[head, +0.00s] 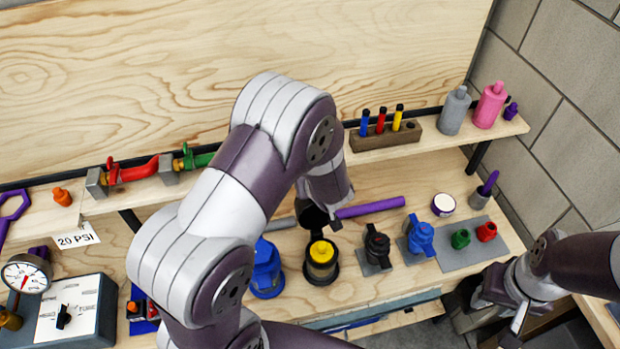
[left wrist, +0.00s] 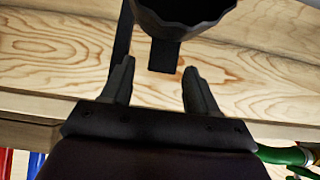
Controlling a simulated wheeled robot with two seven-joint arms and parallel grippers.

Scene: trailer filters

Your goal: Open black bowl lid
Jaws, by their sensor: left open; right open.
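A black bowl (head: 320,278) with a yellow part (head: 321,254) in its top stands on the lower wooden bench. A dark rounded piece (head: 309,214) shows just behind and above it, under my left arm; I cannot tell whether it is the lid. In the left wrist view, a black cup-shaped piece with a ridged rim (left wrist: 185,18) lies beyond the fingertips at the top. My left gripper (left wrist: 158,80) is open, with nothing between its fingers; my arm mostly hides it in the head view. My right gripper (head: 500,312) is open at the lower right, away from the bowl.
A blue housing (head: 266,268) stands left of the bowl. A black valve (head: 377,245) and a blue valve (head: 420,235) stand to its right. A purple rod (head: 370,207) lies behind. The raised shelf holds a pen block (head: 385,136) and bottles (head: 455,110).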

